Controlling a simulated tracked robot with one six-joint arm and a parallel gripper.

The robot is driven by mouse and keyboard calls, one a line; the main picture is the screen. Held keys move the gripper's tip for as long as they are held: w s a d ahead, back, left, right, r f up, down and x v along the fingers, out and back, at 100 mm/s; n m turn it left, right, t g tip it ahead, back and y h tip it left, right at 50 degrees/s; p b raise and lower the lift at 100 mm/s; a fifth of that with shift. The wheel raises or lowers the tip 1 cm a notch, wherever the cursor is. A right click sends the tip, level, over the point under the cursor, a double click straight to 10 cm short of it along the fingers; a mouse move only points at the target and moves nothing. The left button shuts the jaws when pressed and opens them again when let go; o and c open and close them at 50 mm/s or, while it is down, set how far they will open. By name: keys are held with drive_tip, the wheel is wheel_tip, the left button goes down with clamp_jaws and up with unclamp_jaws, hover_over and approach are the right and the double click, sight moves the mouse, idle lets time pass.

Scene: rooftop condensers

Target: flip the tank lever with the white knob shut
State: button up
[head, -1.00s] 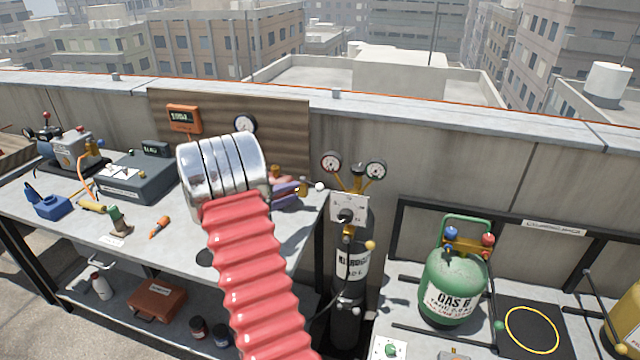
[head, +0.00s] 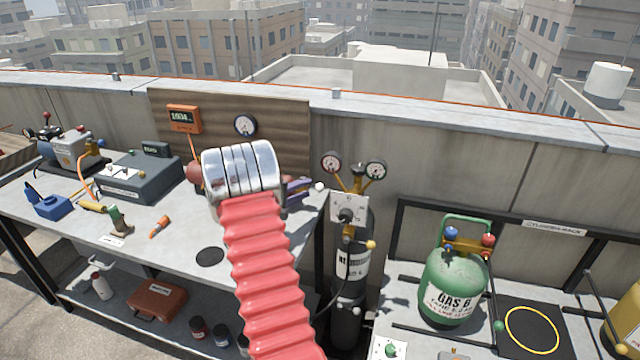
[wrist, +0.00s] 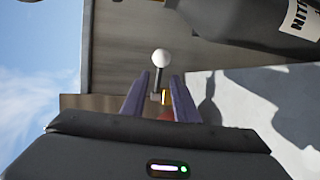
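The white knob (head: 320,187) shows just right of my gripper, near the right end of the workbench. In the wrist view the white knob (wrist: 162,58) stands on a dark stem just past the fingertips, roughly centred between them. A small yellow part and a bit of red show lower down between the fingers. My gripper (wrist: 160,80) has two purple fingers standing apart, open, with nothing clamped. In the head view my gripper (head: 299,187) is mostly behind my silver wrist. The tank and most of the lever are hidden there.
A dark nitrogen cylinder (head: 352,265) with two gauges stands right of the knob. A green gas tank (head: 453,285) is on the rack further right. A grey box (head: 140,178) and tools sit on the bench's left part. The parapet wall runs behind.

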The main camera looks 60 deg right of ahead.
drive_tip(key=x, duration=0.9)
drive_tip(key=shift+d, duration=0.15)
drive_tip(key=shift+c, duration=0.2)
clamp_jaws()
drive_tip(key=shift+f, duration=0.2)
idle(0.7)
